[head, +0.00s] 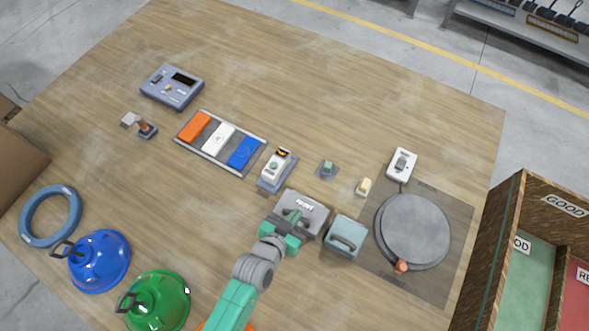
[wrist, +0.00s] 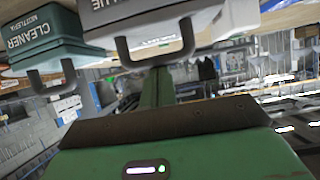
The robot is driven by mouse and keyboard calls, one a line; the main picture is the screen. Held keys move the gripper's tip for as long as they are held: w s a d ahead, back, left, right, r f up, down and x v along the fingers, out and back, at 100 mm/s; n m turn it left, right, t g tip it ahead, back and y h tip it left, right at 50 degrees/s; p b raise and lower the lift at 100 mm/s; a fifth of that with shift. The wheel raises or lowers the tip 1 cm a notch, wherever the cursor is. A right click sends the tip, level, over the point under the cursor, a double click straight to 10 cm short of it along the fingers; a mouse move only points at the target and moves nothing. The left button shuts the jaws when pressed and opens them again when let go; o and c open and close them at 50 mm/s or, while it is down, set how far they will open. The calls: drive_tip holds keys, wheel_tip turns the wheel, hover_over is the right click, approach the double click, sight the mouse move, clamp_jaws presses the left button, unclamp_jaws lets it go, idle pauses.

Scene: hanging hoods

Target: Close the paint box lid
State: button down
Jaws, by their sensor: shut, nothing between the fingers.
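No box in view carries a readable paint label, so I cannot tell which is the paint box. A grey box (head: 311,203) with a handle lies at my gripper, which partly hides it. In the wrist view the grey box (wrist: 140,17) shows a partly cut-off label and a dark U-shaped handle. A teal box (head: 346,229) with its own handle stands just right of it; in the wrist view it (wrist: 45,28) reads "CLEANER". My gripper (head: 294,222) is shut and empty, its fingers (wrist: 157,85) close to the grey box's handle. I cannot tell whether they touch.
A tray (head: 185,143) with orange, white and blue blocks lies up-left. A small device (head: 277,169) stands just above the grey box. A round grey plate (head: 413,230) is right. Blue (head: 99,261) and green (head: 158,303) hoods stand lower left.

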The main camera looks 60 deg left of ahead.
wheel_tip(320, 180, up, 4)
drive_tip(key=w+a+p, duration=0.1)
drive_tip(key=w+p, duration=0.1)
drive_tip(key=p, duration=0.1)
drive_tip(key=s+d+r, duration=0.1)
drive_tip(key=s+d, duration=0.4)
drive_tip(key=s, duration=0.3)
drive_tip(key=shift+d+r, duration=0.2)
drive_tip(key=shift+r, duration=0.2)
